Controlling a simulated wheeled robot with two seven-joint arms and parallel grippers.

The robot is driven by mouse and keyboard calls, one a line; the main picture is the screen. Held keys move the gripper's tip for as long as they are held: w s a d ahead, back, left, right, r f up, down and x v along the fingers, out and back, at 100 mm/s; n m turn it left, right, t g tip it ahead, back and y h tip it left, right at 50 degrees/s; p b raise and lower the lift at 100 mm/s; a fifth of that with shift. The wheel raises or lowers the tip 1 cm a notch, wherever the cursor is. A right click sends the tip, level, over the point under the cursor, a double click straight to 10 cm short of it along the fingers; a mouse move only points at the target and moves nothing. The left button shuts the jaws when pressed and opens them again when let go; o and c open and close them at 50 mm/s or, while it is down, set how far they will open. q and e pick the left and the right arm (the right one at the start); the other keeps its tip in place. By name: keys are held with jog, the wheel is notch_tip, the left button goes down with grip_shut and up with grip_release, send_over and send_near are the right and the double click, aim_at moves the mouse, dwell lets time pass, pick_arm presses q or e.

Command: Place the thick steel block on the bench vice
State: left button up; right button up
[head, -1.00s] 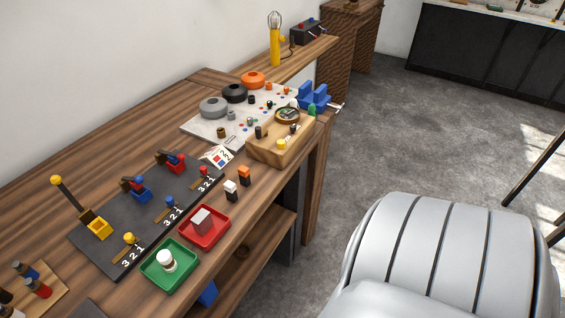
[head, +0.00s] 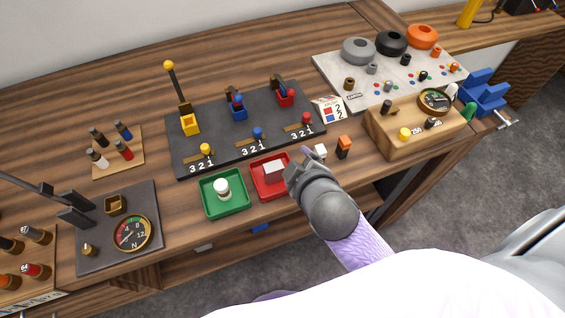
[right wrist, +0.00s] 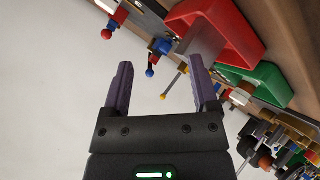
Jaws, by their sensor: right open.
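The steel block (head: 273,171) is a pale grey block in the red tray (head: 257,185), near the front edge of the bench. The bench vice (head: 483,92) is blue and stands at the bench's right end, with nothing seen in its jaws. My right gripper (head: 299,160) is just right of the red tray in the head view and hides part of the tray's right side. In the right wrist view its two purple fingers (right wrist: 160,64) are apart and empty, with the red tray (right wrist: 235,35) beyond the right finger. My left gripper is not in view.
A green tray (head: 223,207) with a white-topped jar stands left of the red tray. A black lever board (head: 215,145) lies behind. Small white and orange blocks (head: 344,146) and a wooden gauge box (head: 390,135) stand between the trays and vice.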

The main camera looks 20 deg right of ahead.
jog(key=w+a+r+n+t+y, duration=0.3)
jog(key=a+r+n+t+y, duration=0.15)
jog(key=r+n, duration=0.4)
jog(key=w+a+r+n+t+y, duration=0.3)
jog(key=a+r+n+y, duration=0.25)
jog(key=r+n, duration=0.35)
jog(key=s+a+n+g+y, duration=0.3)
jog(key=a+n+g+y, duration=0.25)
jog(key=n, duration=0.75)
jog(key=s+a+n+g+y, duration=0.3)
jog(key=a+n+g+y, duration=0.3)
jog(key=n, duration=0.6)
jog(key=n+g+h, duration=0.7)
jog(key=n+h, duration=1.4)
send_over(274, 166)
jog(key=s, duration=0.1)
notch_tip(274, 166, down, 13)
jog(key=shift+f, duration=0.15)
jog(key=f, duration=0.3)
jog(key=f+b, duration=0.1)
jog(key=f, duration=0.2)
jog(key=w+f, duration=0.1)
jog(key=f, duration=0.2)
jog(key=shift+f, duration=0.3)
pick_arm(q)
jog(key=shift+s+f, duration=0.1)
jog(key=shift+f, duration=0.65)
pick_arm(e)
grip_shut()
